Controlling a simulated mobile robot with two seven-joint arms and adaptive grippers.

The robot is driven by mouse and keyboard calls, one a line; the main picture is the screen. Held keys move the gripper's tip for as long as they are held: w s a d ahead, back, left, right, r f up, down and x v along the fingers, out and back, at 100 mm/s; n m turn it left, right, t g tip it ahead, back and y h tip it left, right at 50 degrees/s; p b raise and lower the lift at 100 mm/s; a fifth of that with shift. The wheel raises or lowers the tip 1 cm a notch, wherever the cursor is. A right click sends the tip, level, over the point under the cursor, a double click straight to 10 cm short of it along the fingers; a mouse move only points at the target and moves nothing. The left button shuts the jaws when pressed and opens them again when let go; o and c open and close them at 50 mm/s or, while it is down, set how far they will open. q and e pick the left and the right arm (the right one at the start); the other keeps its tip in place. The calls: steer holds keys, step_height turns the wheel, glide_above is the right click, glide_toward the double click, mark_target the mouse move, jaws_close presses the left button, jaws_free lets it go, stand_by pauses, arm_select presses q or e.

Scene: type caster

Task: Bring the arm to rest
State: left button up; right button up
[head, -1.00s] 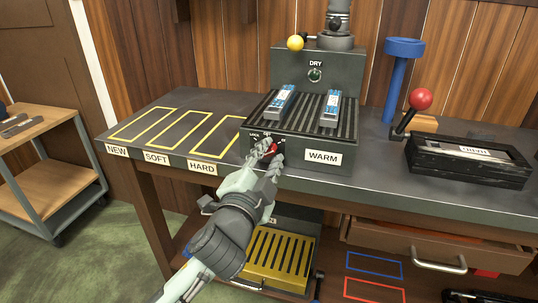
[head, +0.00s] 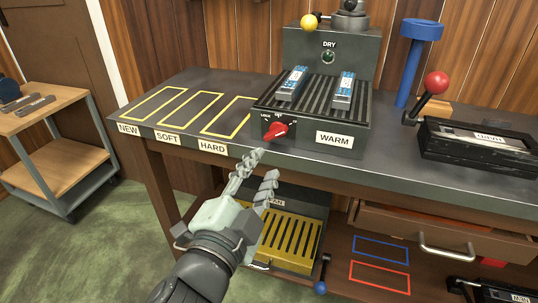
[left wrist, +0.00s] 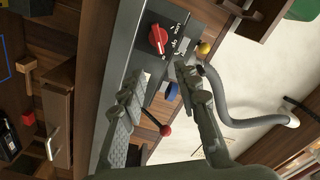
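My left gripper (head: 264,166) is in front of the bench's front edge in the head view, just below the red knob (head: 276,130) on the front of the WARM unit. Its two fingers are apart with nothing between them. In the left wrist view the open fingers (left wrist: 158,82) show with the red knob (left wrist: 158,39) beyond them, clear of both. My left arm comes in from the bottom of the head view. My right gripper shows in neither view.
The dark bench (head: 390,172) carries the WARM unit (head: 345,128) with two blue-and-white pieces on its grille. A red-balled lever (head: 436,83) and a black box (head: 475,146) stand at right. A yellow slotted tray (head: 290,240) and open drawer (head: 440,225) lie below. A cart (head: 50,140) stands left.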

arm_select(q)
steer(key=shift+s+a, duration=0.15)
steer(key=shift+s, duration=0.25)
steer(key=shift+f, duration=0.1)
steer(key=w+a+f+n+g+y, duration=0.1)
steer(key=a+f+n+g+y, duration=0.2)
steer(key=a+f, duration=0.5)
steer(key=a+f+n+g+y, duration=0.3)
steer(key=a+f+n, duration=0.1)
steer(key=f, duration=0.7)
steer(key=s+a+f+n+g, duration=0.3)
steer(key=s+a+f, duration=0.3)
steer(key=s+f, duration=0.2)
steer(key=s+a+f+n+g+y, duration=0.1)
steer(key=s+a+f+n+g, duration=0.2)
steer(key=s+a+f+g, duration=0.2)
steer(key=s+a+f, duration=0.1)
steer(key=s+f, duration=0.2)
steer(key=f, duration=0.4)
steer(key=shift+s+a+f+p, duration=0.2)
steer(key=shift+a+p, duration=0.1)
steer(key=shift+p, duration=0.1)
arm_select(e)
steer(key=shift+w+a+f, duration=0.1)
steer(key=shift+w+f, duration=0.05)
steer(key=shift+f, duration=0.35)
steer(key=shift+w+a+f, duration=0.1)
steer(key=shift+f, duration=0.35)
